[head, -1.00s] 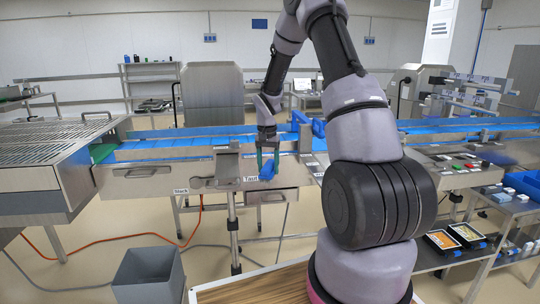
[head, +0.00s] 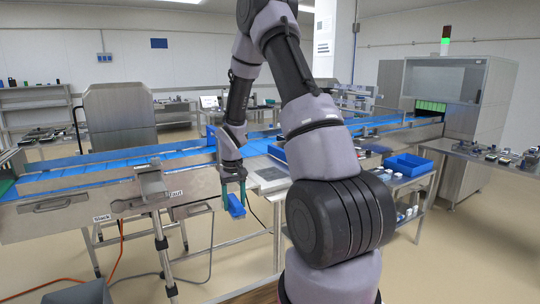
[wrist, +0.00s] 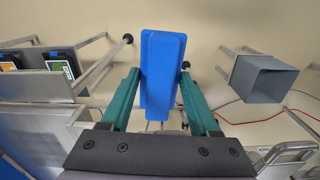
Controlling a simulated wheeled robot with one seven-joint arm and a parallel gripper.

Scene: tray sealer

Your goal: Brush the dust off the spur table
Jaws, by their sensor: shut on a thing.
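My gripper (head: 233,188) hangs low in front of the conveyor's near edge in the head view. Its green fingers are shut on a blue brush (head: 236,206), which hangs below the fingertips. In the wrist view the brush (wrist: 163,62) is a long blue block between the two fingers, with floor behind it. A steel surface with a pale grey panel (head: 268,175) lies just right of my gripper, partly hidden by my arm. I cannot tell if this is the spur table. No dust can be made out at this size.
The blue conveyor (head: 110,167) runs behind my gripper. The "Slack" and "Taut" labels (head: 176,194) are on its front, left of my gripper. A cart with a blue tray (head: 408,164) stands at right. A grey bin (wrist: 262,78) stands on the floor. Open floor lies at front right.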

